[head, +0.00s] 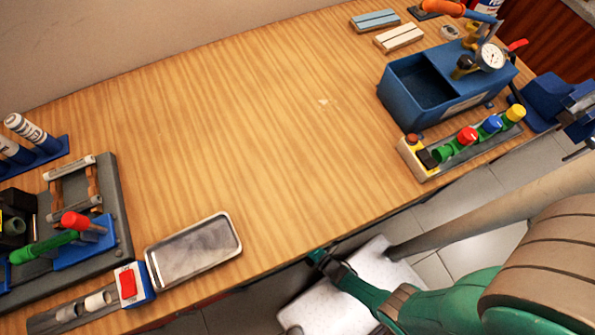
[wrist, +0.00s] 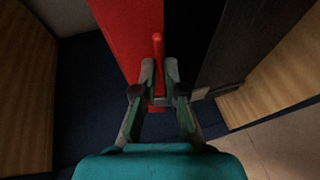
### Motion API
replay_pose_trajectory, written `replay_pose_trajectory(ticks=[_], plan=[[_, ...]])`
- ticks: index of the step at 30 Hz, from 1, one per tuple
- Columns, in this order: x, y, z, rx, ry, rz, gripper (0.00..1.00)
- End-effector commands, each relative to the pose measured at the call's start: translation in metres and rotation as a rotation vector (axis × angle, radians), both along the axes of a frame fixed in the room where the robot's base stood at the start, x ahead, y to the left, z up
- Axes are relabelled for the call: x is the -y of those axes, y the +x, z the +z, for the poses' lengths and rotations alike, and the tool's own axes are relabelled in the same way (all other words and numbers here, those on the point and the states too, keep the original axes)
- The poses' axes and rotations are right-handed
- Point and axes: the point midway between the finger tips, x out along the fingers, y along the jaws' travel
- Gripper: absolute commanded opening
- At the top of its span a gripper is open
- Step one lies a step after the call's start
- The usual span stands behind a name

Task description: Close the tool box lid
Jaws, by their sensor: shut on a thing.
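In the wrist view, my gripper (wrist: 160,66) has its two fingers closed on either side of a thin red bar (wrist: 157,45). The bar stands out in front of a broad red panel (wrist: 125,35) with a black strip or gap (wrist: 180,30) to its right. These look like the tool box and its lid, but I cannot tell how far open the lid is. In the head view, my gripper (head: 318,256) is low at the bench's front edge, and no tool box is recognisable there.
The wooden bench (head: 270,130) has a clear middle. A phone-like tray (head: 193,250) lies near its front edge. A blue bin (head: 420,92) and a button strip (head: 460,146) stand at the right. A dark panel (wrist: 240,45) and wooden sides flank the wrist view.

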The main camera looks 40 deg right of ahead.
Motion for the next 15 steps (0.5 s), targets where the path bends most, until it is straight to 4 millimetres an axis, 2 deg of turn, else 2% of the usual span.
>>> replay_pose_trajectory(ticks=[7, 8, 9, 11, 15], plan=[[-0.0004, 0.0000, 0.0002, 0.001, 0.000, 0.002, 0.00], [-0.0004, 0.0000, 0.0002, 0.001, 0.000, 0.002, 0.17], [-0.0004, -0.0001, 0.0003, 0.001, 0.000, 0.002, 0.27], [-0.0004, 0.0000, 0.0003, 0.001, 0.000, 0.002, 0.39], [-0.0003, 0.0000, 0.0003, 0.001, -0.001, 0.001, 0.39]])
